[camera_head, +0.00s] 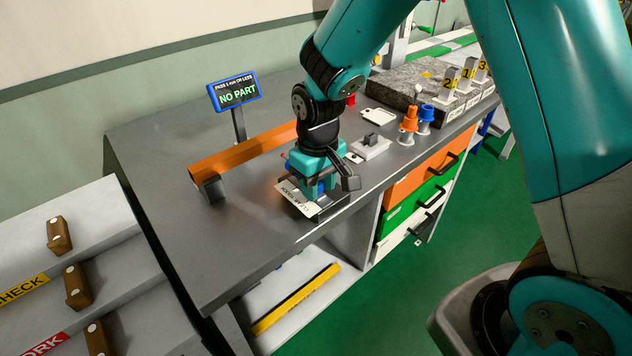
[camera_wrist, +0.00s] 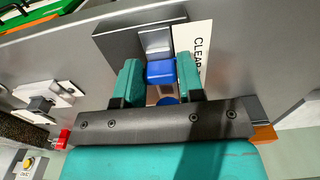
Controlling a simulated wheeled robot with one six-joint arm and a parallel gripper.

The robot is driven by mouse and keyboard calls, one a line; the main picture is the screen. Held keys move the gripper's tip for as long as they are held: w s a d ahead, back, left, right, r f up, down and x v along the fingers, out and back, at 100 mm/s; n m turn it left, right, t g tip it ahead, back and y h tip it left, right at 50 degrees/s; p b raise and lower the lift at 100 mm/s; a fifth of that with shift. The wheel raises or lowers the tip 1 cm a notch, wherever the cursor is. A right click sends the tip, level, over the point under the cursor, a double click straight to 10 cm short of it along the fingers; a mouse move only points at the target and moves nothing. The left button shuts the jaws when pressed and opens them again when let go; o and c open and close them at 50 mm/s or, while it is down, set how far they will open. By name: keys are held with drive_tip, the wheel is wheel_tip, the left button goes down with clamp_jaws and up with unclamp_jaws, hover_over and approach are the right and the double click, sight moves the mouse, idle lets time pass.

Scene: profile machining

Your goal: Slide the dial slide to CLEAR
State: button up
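The dial slide's dark base (camera_wrist: 118,38) is in the wrist view, with a silver track piece (camera_wrist: 156,38) and a blue slide knob (camera_wrist: 161,72). A white label plate (camera_wrist: 190,38) beside it reads CLEAR. My gripper (camera_wrist: 160,76) has one teal finger on each side of the blue knob, and the knob fills the gap between them. In the head view my gripper (camera_head: 317,190) is low over the white label plate (camera_head: 296,199) near the bench's front edge. It hides most of the slide, so the slide's exact position along its track is unclear.
An orange profile (camera_head: 235,152) rests on the grey bench (camera_head: 190,245) behind my gripper. A screen (camera_head: 236,92) reads NO PART. A switch box (camera_head: 370,148) and orange and blue plungers (camera_head: 409,122) stand to the right. Bare bench lies to the left.

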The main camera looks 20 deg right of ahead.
drive_tip(key=o, duration=0.3)
drive_tip(key=shift+s, duration=0.1)
wheel_tip(320, 180, up, 17)
drive_tip(key=shift+r+b, duration=0.2)
drive_tip(key=shift+b, duration=0.25)
drive_tip(key=s+a+n+y, duration=0.1)
drive_tip(key=s+a+y, duration=0.1)
drive_tip(key=s, duration=0.8)
drive_tip(key=s+a+f+n+y, duration=0.1)
drive_tip(key=s+a+n+y, duration=0.1)
drive_tip(key=s, duration=0.8)
drive_tip(key=shift+s+a, duration=0.2)
drive_tip(key=shift+a, duration=0.2)
